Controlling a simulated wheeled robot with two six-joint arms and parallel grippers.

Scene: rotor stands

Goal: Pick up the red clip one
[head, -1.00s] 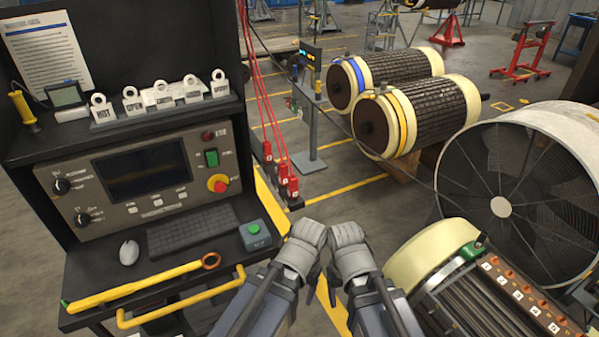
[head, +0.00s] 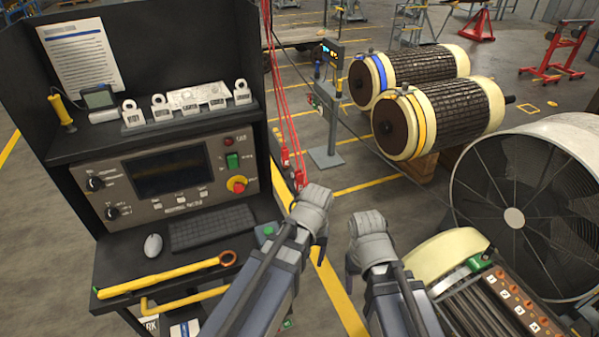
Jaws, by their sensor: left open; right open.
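Red clips hang at the lower ends of red cables beside the right side of the black console. One red clip (head: 285,158) is clear to see, and another red clip (head: 299,179) shows just above my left gripper. Their number labels are too small to read, so I cannot tell which is clip one. My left gripper (head: 314,208) is open and empty, just below and right of the clips in the picture, and may hide part of them. My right gripper (head: 367,238) is open and empty, further right and lower, over the floor.
The console (head: 185,180) with its keyboard and a yellow-handled tool (head: 165,275) stands at left. A grey post stand (head: 325,130) is behind the clips. Wound rotors (head: 440,115) and a large fan (head: 525,205) are at right. Floor between is clear.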

